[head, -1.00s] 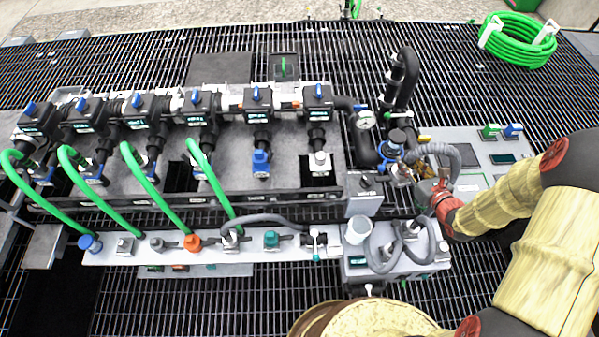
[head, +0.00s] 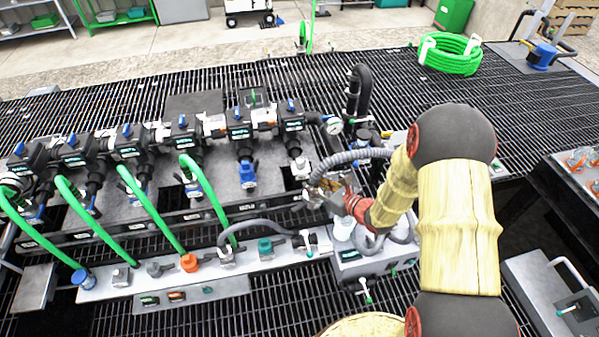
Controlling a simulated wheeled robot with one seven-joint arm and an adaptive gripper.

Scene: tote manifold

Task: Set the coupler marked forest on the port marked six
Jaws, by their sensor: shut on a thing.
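My gripper (head: 326,188) is shut on the coupler at the end of a ribbed grey hose (head: 352,155), at the right end of the manifold. The fingers hide most of the coupler, and its mark cannot be read. The rightmost port (head: 299,166), under the last valve in the row, has a pale grey fitting. It lies just up and left of the fingers. Its number is too small to read, and I cannot tell whether the held coupler touches it.
Several green hoses (head: 138,197) run from the left ports to the front rail (head: 205,262). An orange coupler (head: 189,263) and a teal one (head: 265,248) sit on that rail.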

